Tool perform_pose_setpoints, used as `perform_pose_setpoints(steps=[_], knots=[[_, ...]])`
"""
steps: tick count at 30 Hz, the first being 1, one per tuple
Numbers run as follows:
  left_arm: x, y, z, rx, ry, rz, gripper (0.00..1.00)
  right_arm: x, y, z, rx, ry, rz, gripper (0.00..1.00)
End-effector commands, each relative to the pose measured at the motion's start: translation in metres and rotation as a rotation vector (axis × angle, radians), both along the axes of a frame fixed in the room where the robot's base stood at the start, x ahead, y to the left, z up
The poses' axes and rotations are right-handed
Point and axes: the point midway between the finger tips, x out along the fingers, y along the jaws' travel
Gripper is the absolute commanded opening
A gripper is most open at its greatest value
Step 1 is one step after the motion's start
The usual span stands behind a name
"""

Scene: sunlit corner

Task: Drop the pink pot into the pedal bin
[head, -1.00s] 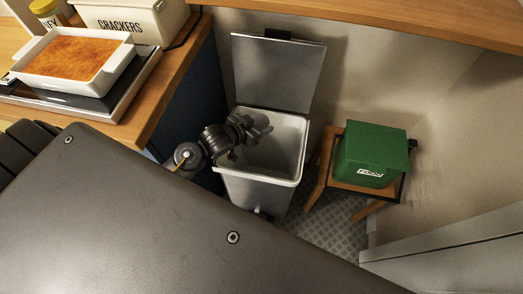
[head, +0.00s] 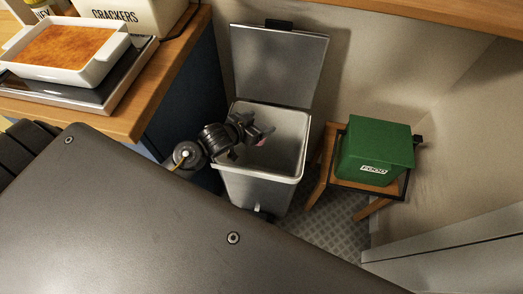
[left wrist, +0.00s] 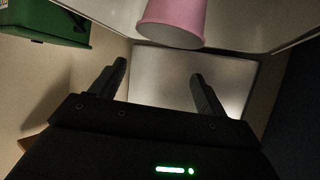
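The pedal bin (head: 258,190) stands on the floor with its lid (head: 277,65) raised against the wall. My left gripper (head: 262,132) is over the bin's opening. In the left wrist view its two fingers (left wrist: 158,72) are spread apart with nothing between them. The pink pot (left wrist: 172,24) is beyond the fingertips there, clear of both fingers. In the head view only a small bit of the pink pot (head: 262,141) shows by the gripper, at the bin's mouth; the rest is hidden. My right gripper is in neither view.
A green box (head: 374,150) sits on a wooden stool (head: 320,170) right of the bin. A counter (head: 140,118) at the left bears a baking dish (head: 110,52) and a crackers tin (head: 145,15). A wooden shelf (head: 420,12) runs along the top.

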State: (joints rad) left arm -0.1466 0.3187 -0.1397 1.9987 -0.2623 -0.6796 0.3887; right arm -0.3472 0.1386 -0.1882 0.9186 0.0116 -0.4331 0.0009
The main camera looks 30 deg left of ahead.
Motion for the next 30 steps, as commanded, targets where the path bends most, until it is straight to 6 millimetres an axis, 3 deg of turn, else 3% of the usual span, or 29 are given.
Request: perform_pose_setpoints(steps=[3,13,24,30], knots=[[0.0,0.0,0.0,0.0,0.0,0.0,0.86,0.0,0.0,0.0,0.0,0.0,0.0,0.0],[-0.006,0.002,0.003,0.001,0.001,0.0,0.86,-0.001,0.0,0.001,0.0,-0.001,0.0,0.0],[-0.064,0.017,0.036,0.002,0.001,-0.001,0.86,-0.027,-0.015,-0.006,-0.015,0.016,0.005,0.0],[-0.086,0.024,0.048,0.0,0.001,0.0,0.86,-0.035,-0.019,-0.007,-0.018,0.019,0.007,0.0]])
